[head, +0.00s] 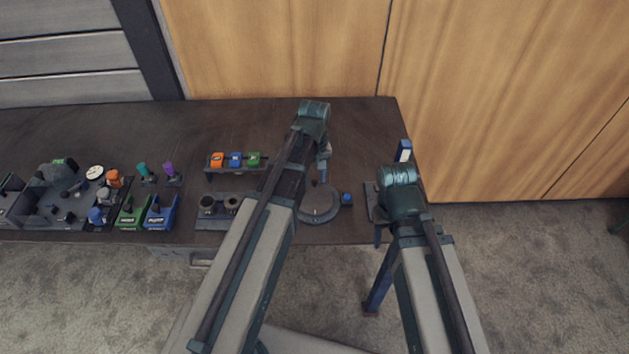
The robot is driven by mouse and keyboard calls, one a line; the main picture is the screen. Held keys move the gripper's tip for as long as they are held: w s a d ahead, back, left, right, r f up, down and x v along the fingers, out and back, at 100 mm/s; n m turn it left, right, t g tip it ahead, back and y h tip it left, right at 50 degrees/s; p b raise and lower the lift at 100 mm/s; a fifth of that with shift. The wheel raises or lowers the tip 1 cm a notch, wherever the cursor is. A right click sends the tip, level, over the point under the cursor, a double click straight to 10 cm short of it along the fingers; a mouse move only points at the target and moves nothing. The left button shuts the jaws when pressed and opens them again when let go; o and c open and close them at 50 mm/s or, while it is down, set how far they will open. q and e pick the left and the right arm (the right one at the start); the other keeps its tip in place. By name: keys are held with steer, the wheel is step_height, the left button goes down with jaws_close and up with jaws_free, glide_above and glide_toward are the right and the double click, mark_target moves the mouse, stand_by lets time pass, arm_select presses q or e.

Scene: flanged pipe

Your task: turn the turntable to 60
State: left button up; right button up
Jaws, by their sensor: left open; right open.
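The turntable (318,206) is a round grey disc on the bench, right of the middle of the head view. A blue knob (347,198) sits at its right side. My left gripper (324,174) is open and empty, just above the far edge of the disc; whether it touches is not clear. My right gripper (378,234) is open, right of the turntable near the bench's front edge, and mostly hidden under its own arm. The angle marks on the turntable are too small to read, and my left arm passes close by its left side.
A rack with orange, blue and green blocks (236,160) stands left of my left arm. A plate with two dark cylinders (220,206) is in front of it. Green and blue bins (160,213) and a grey tray of parts are further left. The back of the bench (220,120) is clear.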

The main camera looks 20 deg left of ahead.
mark_target(328, 192)
arm_select(q)
jaws_close()
stand_by(0.5)
steer(key=m, duration=0.1)
steer(key=d+m, duration=0.1)
steer(key=m, duration=0.1)
steer(key=shift+w+d, duration=0.1)
steer(key=m, duration=0.1)
steer(key=d+m, duration=0.1)
steer(key=shift+m, duration=0.3)
steer(key=m, duration=0.1)
steer(key=d+m, duration=0.1)
steer(key=m, duration=0.1)
steer(key=shift+s+d, duration=0.1)
steer(key=shift+s, duration=0.2)
steer(key=shift+s+d+m, duration=0.2)
steer(key=shift+d+m, duration=0.05)
steer(key=shift+m, duration=0.55)
steer(key=shift+s+d+m, duration=0.15)
steer(key=shift+d+m, duration=0.05)
steer(key=shift+m, duration=0.6)
